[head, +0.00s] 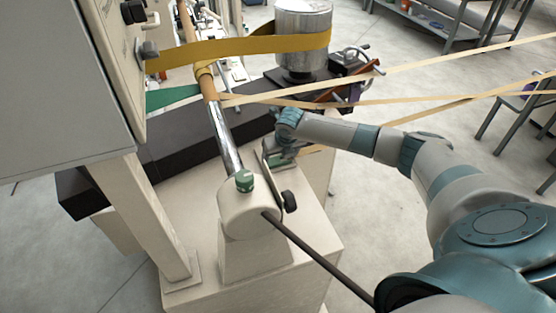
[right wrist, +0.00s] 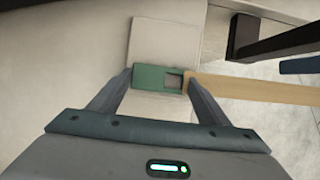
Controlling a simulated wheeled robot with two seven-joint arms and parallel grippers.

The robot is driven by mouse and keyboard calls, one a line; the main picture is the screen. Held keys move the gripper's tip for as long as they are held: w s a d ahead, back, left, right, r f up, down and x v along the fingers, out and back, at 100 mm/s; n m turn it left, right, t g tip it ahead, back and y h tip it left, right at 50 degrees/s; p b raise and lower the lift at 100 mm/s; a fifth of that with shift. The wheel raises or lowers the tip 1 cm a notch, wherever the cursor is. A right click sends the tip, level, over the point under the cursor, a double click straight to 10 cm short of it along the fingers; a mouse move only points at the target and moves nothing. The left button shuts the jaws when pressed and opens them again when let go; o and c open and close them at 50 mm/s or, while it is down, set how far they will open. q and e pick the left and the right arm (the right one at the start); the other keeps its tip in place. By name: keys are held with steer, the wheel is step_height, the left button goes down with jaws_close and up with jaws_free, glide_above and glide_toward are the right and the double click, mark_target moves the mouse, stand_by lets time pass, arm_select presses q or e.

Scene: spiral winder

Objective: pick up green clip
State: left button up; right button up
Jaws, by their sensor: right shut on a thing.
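The green clip (right wrist: 150,79) is a small flat green block with a dark square opening near its right end. In the right wrist view it lies across a pale surface between the two fingertips of my right gripper (right wrist: 158,82), which is shut on it. In the head view my right gripper (head: 278,153) is beside the winder's end housing, and part of the clip (head: 283,162) shows below it. I cannot tell whether the clip still touches the pale surface. My left gripper is not in view.
A tan strip (right wrist: 250,90) runs right from the clip. The white end housing (head: 250,215) with a green cap (head: 244,181) and dark knob (head: 290,201) stands close. A metal rod (head: 225,135) and several stretched strips (head: 450,70) are near my arm.

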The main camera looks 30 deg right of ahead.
mark_target(279, 161)
steer(key=shift+r, duration=0.1)
steer(key=shift+r+b, duration=0.35)
steer(key=shift+r, duration=0.25)
step_height(279, 161, up, 2)
steer(key=shift+r+b, duration=0.2)
steer(key=shift+b, duration=0.35)
steer(key=s+d+r+b, duration=0.3)
steer(key=s+d+r, duration=0.3)
steer(key=d, duration=0.3)
steer(key=shift+s+d+r, duration=0.25)
steer(key=shift+d+r, duration=0.1)
steer(key=shift+r, duration=0.25)
